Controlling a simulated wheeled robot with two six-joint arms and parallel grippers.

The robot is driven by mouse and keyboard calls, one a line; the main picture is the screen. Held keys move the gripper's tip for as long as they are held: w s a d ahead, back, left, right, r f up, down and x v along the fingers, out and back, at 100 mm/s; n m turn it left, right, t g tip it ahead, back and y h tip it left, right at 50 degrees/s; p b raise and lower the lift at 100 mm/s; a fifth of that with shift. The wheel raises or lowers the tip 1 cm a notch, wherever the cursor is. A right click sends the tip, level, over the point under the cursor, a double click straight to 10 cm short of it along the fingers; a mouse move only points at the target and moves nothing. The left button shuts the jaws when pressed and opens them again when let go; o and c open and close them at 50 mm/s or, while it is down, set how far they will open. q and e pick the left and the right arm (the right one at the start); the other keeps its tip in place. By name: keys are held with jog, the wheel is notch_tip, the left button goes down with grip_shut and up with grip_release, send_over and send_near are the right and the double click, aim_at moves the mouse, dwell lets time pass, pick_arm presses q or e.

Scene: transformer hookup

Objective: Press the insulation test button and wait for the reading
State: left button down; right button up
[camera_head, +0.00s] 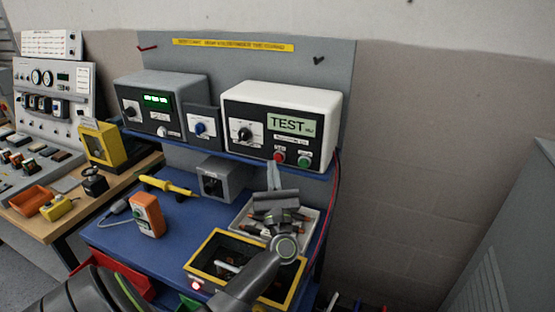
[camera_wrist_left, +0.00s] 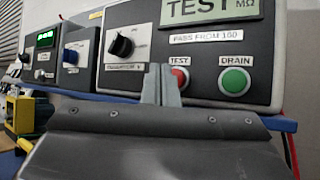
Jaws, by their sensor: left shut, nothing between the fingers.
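The insulation tester (camera_head: 245,110) is a white box with a black front on the blue shelf. Its display (camera_head: 288,123) reads TEST with a megohm unit. The red TEST button (camera_head: 279,156) is low on its front, with the green DRAIN button (camera_head: 304,162) to its right. My left gripper (camera_head: 273,175) is shut and empty, its fingertips just at the red button. In the left wrist view the fingertips (camera_wrist_left: 160,84) overlap the left edge of the red button (camera_wrist_left: 181,79). I cannot tell whether they touch it. My right gripper is not in view.
A grey meter (camera_head: 162,90) with green digits and a small blue-knob box (camera_head: 202,125) stand left of the tester. Below are a tray (camera_head: 311,222), a yellow-edged box (camera_head: 213,240), an orange device (camera_head: 147,215) and a yellow tool (camera_head: 165,186). Cables hang at the shelf's right end.

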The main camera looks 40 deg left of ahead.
pick_arm(q)
jog(key=s, duration=0.2)
jog(key=s+d, duration=0.1)
jog(key=s, duration=0.2)
jog(key=shift+s+d+p, duration=0.3)
jog(key=shift+s+d, duration=0.05)
jog(key=shift+d, duration=0.05)
dwell(0.8)
